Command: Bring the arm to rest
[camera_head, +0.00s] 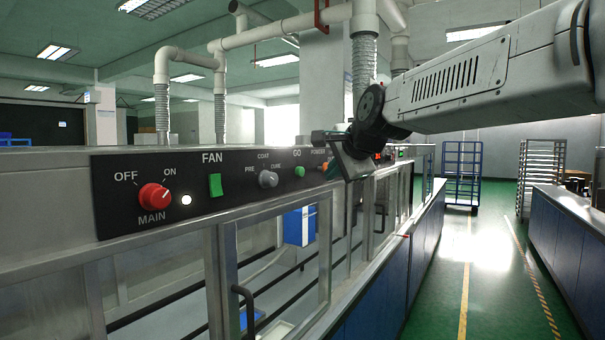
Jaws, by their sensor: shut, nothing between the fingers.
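My arm (490,80) reaches in from the upper right, a pale grey link with a slotted vent. It ends in my gripper (346,158), which is shut and empty in front of the right part of the black control panel (125,205). The gripper covers some of the panel's labels and controls. I cannot tell whether it touches the panel. The red MAIN knob (154,196) has a lit white lamp (186,200) beside it. The green FAN switch (215,185), a grey COAT knob (268,179) and the green GO button (299,171) show left of the gripper.
Below the panel is a long metal-framed glass cabinet (222,270) with handles on its doors. White ducts (162,80) rise behind it. A green-floored aisle (480,265) is open at right, beside a blue counter (555,240). A blue rack cart (461,170) stands far off.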

